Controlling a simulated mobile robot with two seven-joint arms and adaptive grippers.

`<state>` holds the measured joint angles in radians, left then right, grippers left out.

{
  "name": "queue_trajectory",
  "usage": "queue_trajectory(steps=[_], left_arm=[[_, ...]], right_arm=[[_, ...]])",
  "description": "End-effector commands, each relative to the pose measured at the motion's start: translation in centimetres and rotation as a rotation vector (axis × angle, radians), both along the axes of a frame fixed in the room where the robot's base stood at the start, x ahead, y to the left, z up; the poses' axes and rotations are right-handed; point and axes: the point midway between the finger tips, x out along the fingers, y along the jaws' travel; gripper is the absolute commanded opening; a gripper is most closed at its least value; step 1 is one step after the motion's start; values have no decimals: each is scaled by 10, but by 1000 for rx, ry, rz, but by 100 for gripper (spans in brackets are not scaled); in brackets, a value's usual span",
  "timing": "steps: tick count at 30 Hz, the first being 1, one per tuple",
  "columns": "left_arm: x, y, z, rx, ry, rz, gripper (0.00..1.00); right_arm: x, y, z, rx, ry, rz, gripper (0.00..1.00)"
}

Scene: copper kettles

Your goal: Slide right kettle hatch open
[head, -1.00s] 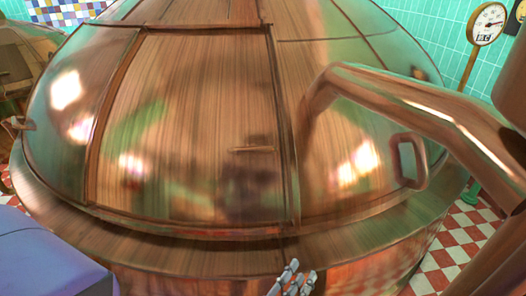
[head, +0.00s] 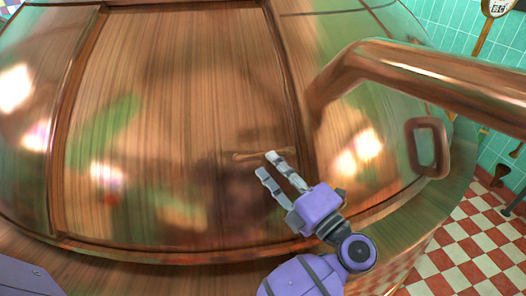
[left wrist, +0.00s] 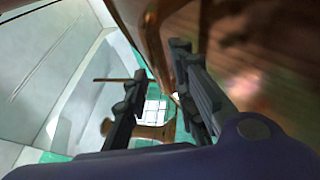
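The large copper kettle dome fills most of the head view. Its hatch (head: 180,90) is a broad curved panel between raised seams on the front of the dome, and it looks closed. A small horizontal handle (head: 245,156) sits low on the hatch's right side. In the left wrist view the two fingers (left wrist: 155,75) are apart with nothing clearly held, beside the blurred copper surface (left wrist: 250,60).
A thick copper pipe (head: 430,72) runs from the dome to the right, above and right of my gripper. A copper loop handle (head: 428,148) sticks out on the dome's right. Red-and-white floor tiles (head: 465,240) show at lower right.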

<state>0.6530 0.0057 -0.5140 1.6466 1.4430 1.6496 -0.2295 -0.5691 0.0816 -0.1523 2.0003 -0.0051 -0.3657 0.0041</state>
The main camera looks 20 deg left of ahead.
Motion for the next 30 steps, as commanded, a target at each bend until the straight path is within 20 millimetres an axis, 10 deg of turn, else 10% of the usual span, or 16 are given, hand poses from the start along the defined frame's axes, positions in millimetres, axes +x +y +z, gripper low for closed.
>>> queue_trajectory(steps=[18, 24, 30], left_arm=[[22, 35, 10, 2, -1, 0, 25], [22, 35, 10, 2, -1, 0, 0], [22, 35, 10, 2, 0, -1, 0]], right_arm=[[-1, 3, 7, 7, 1, -4, 0], [2, 4, 9, 10, -7, -5, 0], [3, 4, 10, 10, -9, -5, 0]])
